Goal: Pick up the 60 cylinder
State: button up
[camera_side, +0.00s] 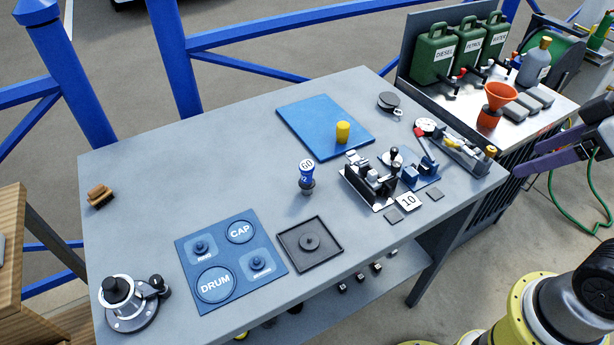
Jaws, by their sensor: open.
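The 60 cylinder (306,173) is a small blue cylinder with a white top face marked 60. It stands upright near the middle of the grey table, on or in a dark round base (306,188). My gripper (526,161) shows at the right edge as two purple fingers spread apart, with nothing between them. It is far to the right of the cylinder, beyond the table's right edge, and the rest of it is cut off by the frame.
A blue board with a yellow cylinder (342,132) lies behind the cylinder. A metal mechanism (370,182) stands close on its right. A black tray (310,262) and a blue DRUM/CAP panel (186,253) lie in front. The table's left side is mostly clear.

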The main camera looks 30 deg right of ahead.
jog(key=w+a+r+n, duration=0.2)
jog(key=w+r, duration=0.2)
jog(key=w, duration=0.2)
jog(key=n+g+y, duration=0.3)
jog(key=n, duration=0.4)
send_over(312, 166)
jog(key=s+d, duration=0.2)
jog(key=d, duration=0.3)
notch_tip(312, 166, down, 9)
jog(key=shift+g, duration=0.5)
jog(key=x, duration=0.7)
jog(key=s+a+x, duration=0.1)
jog(key=x, duration=0.3)
jog(key=shift+w+f, duration=0.1)
jog(key=shift+f, duration=0.1)
jog(key=shift+w+a+x, duration=0.1)
jog(key=shift+w+x, duration=0.05)
jog(key=shift+x, duration=0.95)
jog(key=shift+w+a+x, duration=0.1)
jog(key=shift+a+x, duration=0.05)
jog(key=shift+x, duration=0.95)
jog(key=shift+w+a+x, duration=0.1)
jog(key=shift+w+x, duration=0.05)
jog(key=shift+x, duration=0.9)
jog(key=shift+r, duration=0.2)
grip_shut()
